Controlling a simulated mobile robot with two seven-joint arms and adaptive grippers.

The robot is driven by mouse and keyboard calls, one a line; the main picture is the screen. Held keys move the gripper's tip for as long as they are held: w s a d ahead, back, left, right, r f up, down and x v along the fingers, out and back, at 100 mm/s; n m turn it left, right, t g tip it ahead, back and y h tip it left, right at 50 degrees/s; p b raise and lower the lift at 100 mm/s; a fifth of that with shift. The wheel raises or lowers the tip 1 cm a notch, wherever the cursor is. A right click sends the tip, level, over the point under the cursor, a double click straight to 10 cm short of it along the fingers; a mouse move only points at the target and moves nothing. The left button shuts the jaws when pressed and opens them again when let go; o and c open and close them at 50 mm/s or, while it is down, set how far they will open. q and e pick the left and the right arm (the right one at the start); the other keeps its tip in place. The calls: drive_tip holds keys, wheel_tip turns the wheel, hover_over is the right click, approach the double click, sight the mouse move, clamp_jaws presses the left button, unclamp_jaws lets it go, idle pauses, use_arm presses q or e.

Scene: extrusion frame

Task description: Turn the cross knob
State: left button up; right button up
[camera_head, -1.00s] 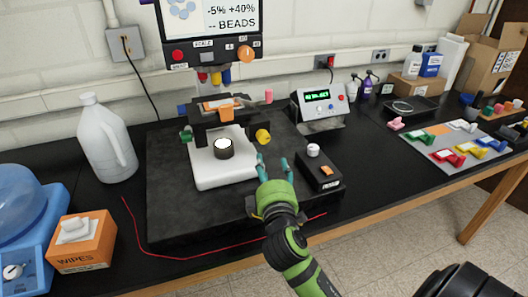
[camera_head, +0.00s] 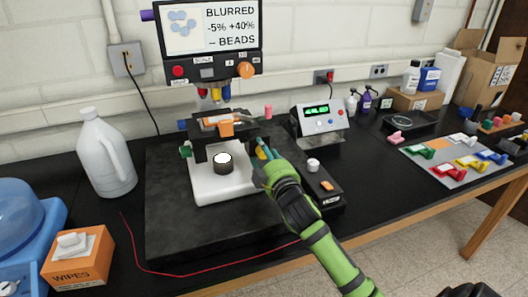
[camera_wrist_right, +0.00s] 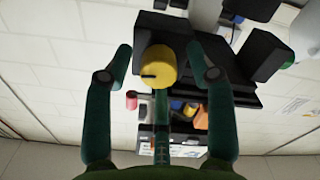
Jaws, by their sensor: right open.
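A microscope with a white base (camera_head: 204,188) and a dark stage stands on a dark mat. In the right wrist view a yellow knob (camera_wrist_right: 157,67) with a short dark line on its face sits between the two fingers of my right gripper (camera_wrist_right: 161,60). The fingers are open on either side of it, with visible gaps. In the head view my right gripper (camera_head: 264,151) is at the right side of the stage and hides the yellow knob. A green knob (camera_head: 186,151) shows at the stage's left side. I cannot tell from a label which knob is the cross knob. My left gripper is not in view.
A screen (camera_head: 210,27) reading "BLURRED" hangs above. A black control box (camera_head: 328,184) lies close beside my right arm; a meter box (camera_head: 320,118) stands behind. A jug (camera_head: 103,157) and wipes box (camera_head: 77,259) are left. A red cord crosses the front.

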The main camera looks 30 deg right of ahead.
drive_tip(key=shift+w, duration=0.15)
clamp_jaws()
drive_tip(key=shift+r+n+p, duration=0.1)
drive_tip(key=shift+n+p, duration=0.35)
drive_tip(key=shift+n, duration=0.15)
unclamp_jaws()
drive_tip(key=shift+a, duration=0.1)
drive_tip(key=shift+s, duration=0.3)
drive_tip(key=v, duration=1.1)
drive_tip(key=shift+s, duration=0.2)
